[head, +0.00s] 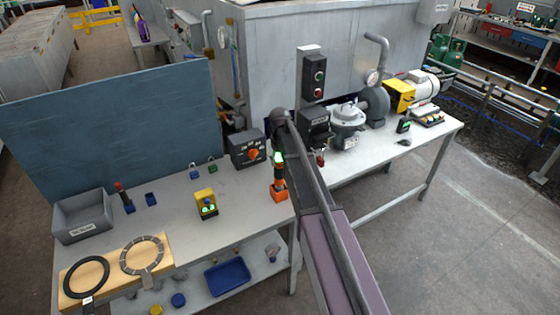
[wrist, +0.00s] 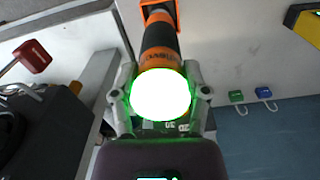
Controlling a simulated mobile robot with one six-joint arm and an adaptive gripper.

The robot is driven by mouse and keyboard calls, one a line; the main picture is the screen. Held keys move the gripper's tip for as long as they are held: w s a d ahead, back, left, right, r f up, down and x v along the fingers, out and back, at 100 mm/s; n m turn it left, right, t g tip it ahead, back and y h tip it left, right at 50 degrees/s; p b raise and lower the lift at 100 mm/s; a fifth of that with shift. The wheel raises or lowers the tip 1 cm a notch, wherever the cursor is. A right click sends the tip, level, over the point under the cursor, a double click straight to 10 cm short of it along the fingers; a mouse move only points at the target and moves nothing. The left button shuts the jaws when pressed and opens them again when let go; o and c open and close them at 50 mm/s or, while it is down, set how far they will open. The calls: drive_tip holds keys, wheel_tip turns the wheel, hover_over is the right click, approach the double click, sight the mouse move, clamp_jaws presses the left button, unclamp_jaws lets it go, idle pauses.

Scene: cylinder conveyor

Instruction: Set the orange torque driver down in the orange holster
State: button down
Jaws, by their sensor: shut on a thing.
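The orange torque driver (head: 278,170) stands roughly upright at the bench's front edge, its top end glowing green. In the wrist view the driver (wrist: 159,45) shows its bright end toward me, with its black and orange body running away to the top. My gripper (wrist: 160,78) is shut on it, one finger on each side of the glowing end. The orange holster (head: 279,193) is directly below the driver; it also shows at the top edge of the wrist view (wrist: 146,4). The driver's lower end meets the holster's opening; how deep it sits is hidden.
A yellow-and-black unit (head: 207,204) stands left of the holster, with blue and green padlocks (wrist: 237,96) behind. A dark control box (head: 248,148) stands close behind. A grey bin (head: 82,216) is far left. A red knob (wrist: 32,56) is nearby.

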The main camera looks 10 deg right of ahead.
sight(279, 166)
drive_tip(key=shift+f, duration=0.25)
drive_tip(key=shift+a+f+b, duration=0.1)
drive_tip(key=shift+f+b, duration=1.2)
drive_tip(key=shift+b, duration=0.25)
drive_tip(key=shift+f, duration=0.1)
unclamp_jaws()
drive_tip(key=shift+r, duration=0.25)
wheel_tip(279, 166, up, 13)
drive_tip(key=p, duration=1.3)
drive_tip(key=shift+r, duration=0.1)
